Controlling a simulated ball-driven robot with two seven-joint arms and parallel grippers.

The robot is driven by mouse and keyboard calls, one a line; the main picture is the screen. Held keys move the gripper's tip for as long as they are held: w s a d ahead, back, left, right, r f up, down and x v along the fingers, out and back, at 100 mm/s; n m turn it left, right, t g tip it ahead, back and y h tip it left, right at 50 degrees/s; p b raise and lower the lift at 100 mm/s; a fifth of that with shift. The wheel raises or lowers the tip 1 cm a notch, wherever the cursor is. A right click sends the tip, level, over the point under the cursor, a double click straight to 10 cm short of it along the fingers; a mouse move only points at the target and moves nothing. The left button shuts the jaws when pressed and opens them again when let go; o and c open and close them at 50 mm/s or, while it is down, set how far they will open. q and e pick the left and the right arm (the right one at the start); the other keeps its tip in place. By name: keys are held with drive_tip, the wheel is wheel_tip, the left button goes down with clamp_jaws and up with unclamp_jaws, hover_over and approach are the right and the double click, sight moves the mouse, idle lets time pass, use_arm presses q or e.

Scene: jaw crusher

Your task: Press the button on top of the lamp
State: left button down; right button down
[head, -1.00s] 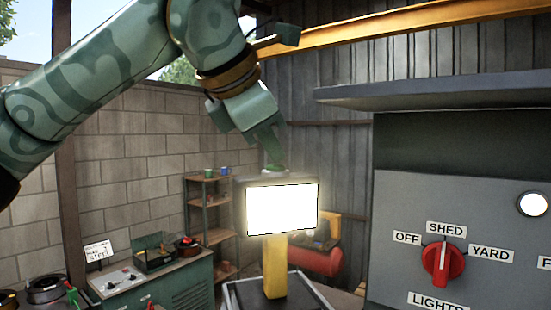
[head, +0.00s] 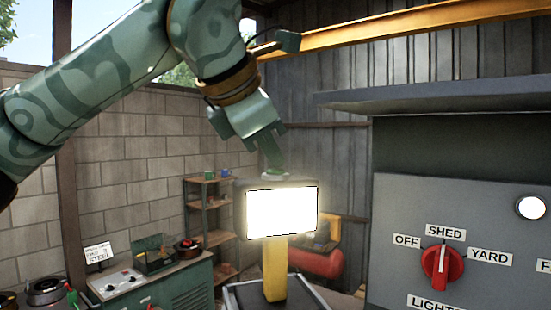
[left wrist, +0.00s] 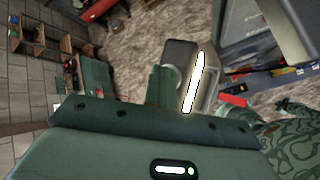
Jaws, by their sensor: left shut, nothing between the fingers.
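A grey control panel (head: 400,215) with a red rotary knob (head: 442,263) stands close on the right under a ledge (head: 430,98). A green bench (head: 175,288) and a shelf (head: 207,205) stand behind at left. A yellow beam (head: 400,30) crosses above.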

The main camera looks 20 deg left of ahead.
sight(270, 169)
use_arm(q)
drive_tip(key=shift+f, duration=0.15)
wheel_tip(270, 169, up, 3)
drive_tip(key=p, duration=0.2)
drive_tip(key=shift+w+f+p, duration=0.1)
drive_tip(key=shift+p, duration=0.2)
drive_tip(key=shift+a+r, duration=0.1)
drive_tip(key=shift+r, duration=1.65)
